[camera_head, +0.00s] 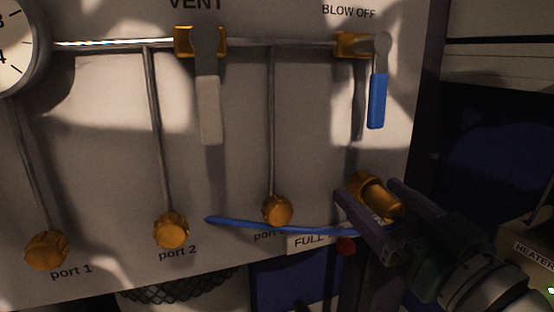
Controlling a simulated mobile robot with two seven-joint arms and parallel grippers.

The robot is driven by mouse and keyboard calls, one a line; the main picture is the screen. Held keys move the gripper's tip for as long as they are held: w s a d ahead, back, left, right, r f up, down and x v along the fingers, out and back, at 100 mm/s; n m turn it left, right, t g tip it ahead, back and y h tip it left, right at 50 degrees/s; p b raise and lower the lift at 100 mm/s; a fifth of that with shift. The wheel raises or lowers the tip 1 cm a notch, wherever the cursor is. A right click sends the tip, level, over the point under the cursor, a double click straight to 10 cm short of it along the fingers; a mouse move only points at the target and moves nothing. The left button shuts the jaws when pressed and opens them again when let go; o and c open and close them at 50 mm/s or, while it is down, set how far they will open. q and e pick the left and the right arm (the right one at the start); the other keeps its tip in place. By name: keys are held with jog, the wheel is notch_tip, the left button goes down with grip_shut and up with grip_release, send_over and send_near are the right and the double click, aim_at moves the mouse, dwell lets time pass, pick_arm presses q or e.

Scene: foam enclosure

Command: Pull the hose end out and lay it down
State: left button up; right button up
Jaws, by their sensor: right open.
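The thin blue hose (270,224) runs nearly level across the lower panel. Its left tip shows just right of port 2, apart from any fitting. Its right part passes behind a finger of my right gripper (371,190) and shows again between the fingers; where it goes from there is hidden. My right gripper is open, with one finger on each side of a brass fitting (376,194) at the panel's lower right. I cannot tell whether the fingers touch the fitting. My left gripper is not in view.
Brass knobs mark port 1 (47,250), port 2 (171,230) and a third port (277,210). Above are a grey vent lever (209,110), a blue blow-off lever (377,101) and a gauge (15,45). A heater box (535,248) stands right. A dark mesh container rim (180,287) is below.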

aim_at(398, 217)
jog(key=shift+o, duration=0.4)
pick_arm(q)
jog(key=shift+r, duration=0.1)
pick_arm(e)
jog(key=shift+s, duration=0.15)
jog(key=shift+s+d, duration=0.15)
jog(key=shift+s, duration=0.15)
jog(key=p+v, duration=0.3)
jog(key=v, duration=0.4)
jog(key=shift+s+d, duration=0.1)
jog(key=shift+s, duration=0.2)
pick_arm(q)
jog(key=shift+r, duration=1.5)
pick_arm(e)
jog(key=shift+s+d+f, duration=0.15)
jog(key=shift+s+d, duration=0.1)
jog(key=shift+s, duration=0.4)
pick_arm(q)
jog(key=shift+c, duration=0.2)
